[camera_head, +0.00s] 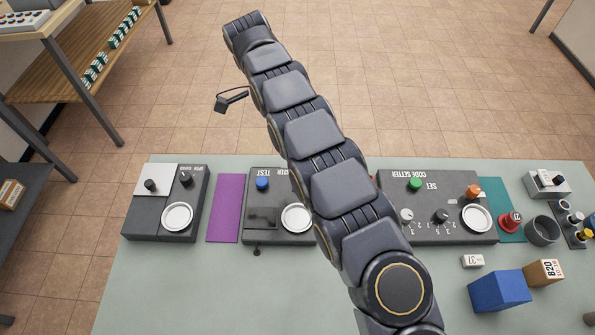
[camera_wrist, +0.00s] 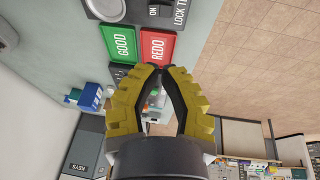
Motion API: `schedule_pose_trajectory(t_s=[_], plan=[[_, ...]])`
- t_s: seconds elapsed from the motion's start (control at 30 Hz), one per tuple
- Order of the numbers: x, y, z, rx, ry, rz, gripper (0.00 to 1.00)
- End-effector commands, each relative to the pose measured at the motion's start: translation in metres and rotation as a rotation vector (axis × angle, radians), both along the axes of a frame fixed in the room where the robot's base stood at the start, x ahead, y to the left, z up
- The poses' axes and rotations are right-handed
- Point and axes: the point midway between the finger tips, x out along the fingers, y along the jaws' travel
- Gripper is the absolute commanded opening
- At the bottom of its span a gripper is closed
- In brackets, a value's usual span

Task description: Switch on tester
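The tester (camera_head: 262,222) is a dark box on the grey-green table in the head view, with a blue button (camera_head: 262,183), a white round plate (camera_head: 296,218) and a partly covered upside-down label. My arm hides its right part. In the wrist view, a dark panel (camera_wrist: 170,22) at the top edge carries the cut-off words "LOCK T" and the word "ON". The switch position cannot be made out. My gripper (camera_wrist: 158,69) has yellow fingers with tips together and nothing visible between them. Its tips appear just below the red sign; the distance is unclear. The head view does not clearly show my gripper.
Green "GOOD" (camera_wrist: 119,43) and red "REDO" (camera_wrist: 157,47) signs lie beside the panel. In the head view, another dark box (camera_head: 150,215) and a purple mat (camera_head: 224,208) are left of the tester; the code setter (camera_head: 455,232) is right. A blue block (camera_head: 500,292) stands at the front right.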

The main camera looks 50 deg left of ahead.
Motion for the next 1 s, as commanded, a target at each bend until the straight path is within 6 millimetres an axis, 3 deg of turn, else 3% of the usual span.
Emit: schedule_pose_trajectory(t_s=[0.27,0.7,1.0], plan=[[0.003,-0.007,-0.019,-0.002,0.001,0.0,0.0],[0.01,-0.032,-0.104,-0.008,0.006,-0.002,0.0],[0.004,-0.037,-0.132,-0.002,0.001,0.0,0.0]])
